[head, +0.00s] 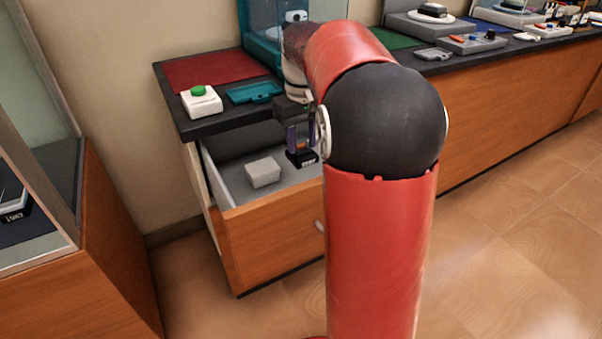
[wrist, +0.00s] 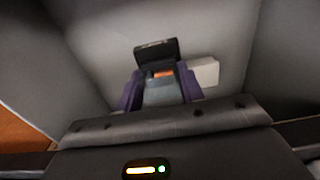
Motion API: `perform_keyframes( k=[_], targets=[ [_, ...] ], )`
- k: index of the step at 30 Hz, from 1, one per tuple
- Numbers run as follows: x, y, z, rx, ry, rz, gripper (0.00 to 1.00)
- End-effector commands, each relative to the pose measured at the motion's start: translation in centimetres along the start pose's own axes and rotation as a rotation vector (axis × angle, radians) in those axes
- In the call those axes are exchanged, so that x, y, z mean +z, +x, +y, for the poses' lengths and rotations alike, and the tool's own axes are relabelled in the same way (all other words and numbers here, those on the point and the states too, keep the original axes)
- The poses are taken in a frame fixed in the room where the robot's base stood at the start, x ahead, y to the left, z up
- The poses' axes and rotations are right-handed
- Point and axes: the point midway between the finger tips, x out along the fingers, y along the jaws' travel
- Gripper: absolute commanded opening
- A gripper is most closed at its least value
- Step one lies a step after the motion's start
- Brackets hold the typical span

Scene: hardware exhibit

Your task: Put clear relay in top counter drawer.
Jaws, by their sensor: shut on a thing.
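The clear relay (head: 303,159), with a black base, is held between my gripper's purple fingers (head: 301,138). It also shows in the wrist view (wrist: 157,52), where its black end and an orange part inside are visible. My gripper (wrist: 160,86) is shut on it. The top counter drawer (head: 272,226) is pulled open, and the relay is inside its outline, low over the grey floor. I cannot tell whether the relay touches the floor. My red arm hides the drawer's right part in the head view.
A pale box (head: 263,172) lies in the drawer, beside the relay; it also shows in the wrist view (wrist: 206,71). On the counter above are a white box with a green button (head: 201,100), a teal tray (head: 254,93) and a red mat (head: 212,70). A glass case stands left.

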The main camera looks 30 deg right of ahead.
Motion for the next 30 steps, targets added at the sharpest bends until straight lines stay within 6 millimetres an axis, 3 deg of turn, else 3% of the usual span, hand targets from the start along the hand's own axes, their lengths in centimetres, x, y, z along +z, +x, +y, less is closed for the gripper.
perform_keyframes(
  k=[3, 18, 30],
  targets=[
    [0.1, 2.8, 0.0, -0.001, 0.0, -0.003, 0.13],
    [0.0, 8.8, -0.1, -0.001, -0.001, -0.002, 0.13],
    [0.0, 9.4, 0.0, 0.0, -0.001, 0.0, 0.13]
  ],
)
